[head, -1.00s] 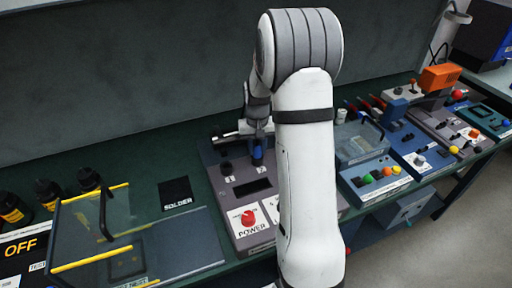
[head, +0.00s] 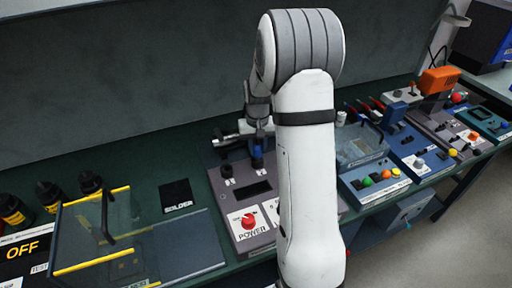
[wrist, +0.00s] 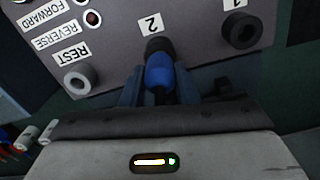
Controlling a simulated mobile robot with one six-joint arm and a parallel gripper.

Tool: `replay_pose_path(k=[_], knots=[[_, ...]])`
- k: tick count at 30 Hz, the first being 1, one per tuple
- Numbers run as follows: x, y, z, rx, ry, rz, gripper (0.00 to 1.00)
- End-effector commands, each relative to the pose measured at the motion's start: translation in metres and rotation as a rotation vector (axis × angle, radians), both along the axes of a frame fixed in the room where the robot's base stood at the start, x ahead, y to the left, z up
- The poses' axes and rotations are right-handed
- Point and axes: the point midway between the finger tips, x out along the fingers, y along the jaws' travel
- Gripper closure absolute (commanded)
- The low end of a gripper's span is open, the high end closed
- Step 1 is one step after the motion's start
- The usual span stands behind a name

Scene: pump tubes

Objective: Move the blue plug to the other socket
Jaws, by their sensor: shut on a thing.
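The blue plug (head: 257,152) stands upright at the socket labelled 2 on the grey power panel (head: 226,193). In the wrist view, the blue plug (wrist: 158,75) sits between the fingers of my gripper (wrist: 160,88), which is shut on it. The plug's far end meets the dark ring of socket 2 (wrist: 158,45); I cannot tell how deep it sits. The socket labelled 1 (wrist: 241,30) is empty, a dark ring with an open hole. It also shows left of the plug in the head view (head: 226,170).
A ring labelled REST (wrist: 80,78) is on the panel, near forward and reverse labels. The red power knob (head: 248,221) is at the panel's front. A clear yellow-edged cover (head: 95,232) stands left, and a box with coloured buttons (head: 372,185) right.

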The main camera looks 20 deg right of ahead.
Motion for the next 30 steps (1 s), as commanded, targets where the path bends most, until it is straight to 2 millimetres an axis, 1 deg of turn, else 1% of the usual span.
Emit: replay_pose_path(k=[3, 21, 30], knots=[[0.0, 0.0, 0.008, 0.0, -0.001, 0.0, 1.0], [0.0, 0.0, 0.038, 0.0, -0.001, 0.0, 1.0], [0.0, 0.0, 0.039, 0.0, 0.0, 0.0, 1.0]])
